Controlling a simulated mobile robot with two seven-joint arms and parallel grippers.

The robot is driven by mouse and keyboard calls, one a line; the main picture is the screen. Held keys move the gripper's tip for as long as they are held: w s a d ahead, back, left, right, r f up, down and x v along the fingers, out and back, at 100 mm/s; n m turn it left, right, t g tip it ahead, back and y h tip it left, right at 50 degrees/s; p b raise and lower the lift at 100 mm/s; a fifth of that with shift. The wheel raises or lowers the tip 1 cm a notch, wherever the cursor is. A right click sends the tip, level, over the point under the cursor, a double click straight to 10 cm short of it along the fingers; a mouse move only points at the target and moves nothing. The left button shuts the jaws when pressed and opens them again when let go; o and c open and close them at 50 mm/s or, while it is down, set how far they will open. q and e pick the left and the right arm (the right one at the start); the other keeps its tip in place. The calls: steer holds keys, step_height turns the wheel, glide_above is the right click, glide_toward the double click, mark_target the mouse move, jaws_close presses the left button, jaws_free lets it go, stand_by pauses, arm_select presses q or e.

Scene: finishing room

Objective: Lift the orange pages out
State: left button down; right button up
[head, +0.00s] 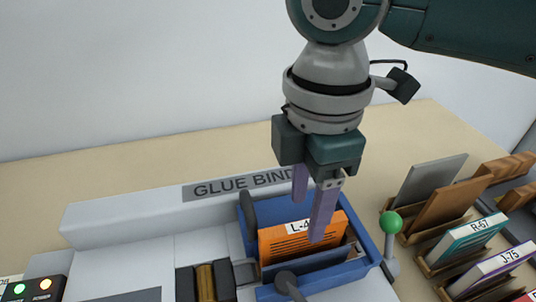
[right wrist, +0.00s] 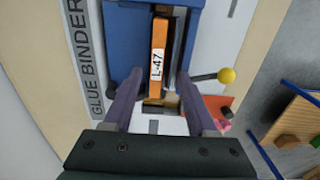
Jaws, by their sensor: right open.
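The orange pages (head: 285,243) stand upright in a blue clamp (head: 370,262) on the glue binder, with a white label on top; in the right wrist view the label on the orange pages (right wrist: 158,40) reads L-47. My right gripper (head: 308,222) points down over the pages, open, its fingers overlapping part of the label in the head view. In the right wrist view the fingers of my right gripper (right wrist: 158,78) lie on either side of the pages' line, with nothing held. Whether the fingertips reach below the pages' top edge, I cannot tell. My left gripper is out of view.
A green ball knob (head: 390,222) on a post stands right of the clamp. Racks with books, including a teal R-67 (head: 465,245) and a J-75 (head: 490,270), stand further right. In the right wrist view a yellow-knobbed lever (right wrist: 227,75) sticks out beside the clamp.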

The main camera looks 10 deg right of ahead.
mark_target(304, 225)
steer(key=f, duration=0.4)
steer(key=shift+w+d+f, duration=0.1)
steer(key=shift+w, duration=0.15)
jaws_close()
stand_by(1.1)
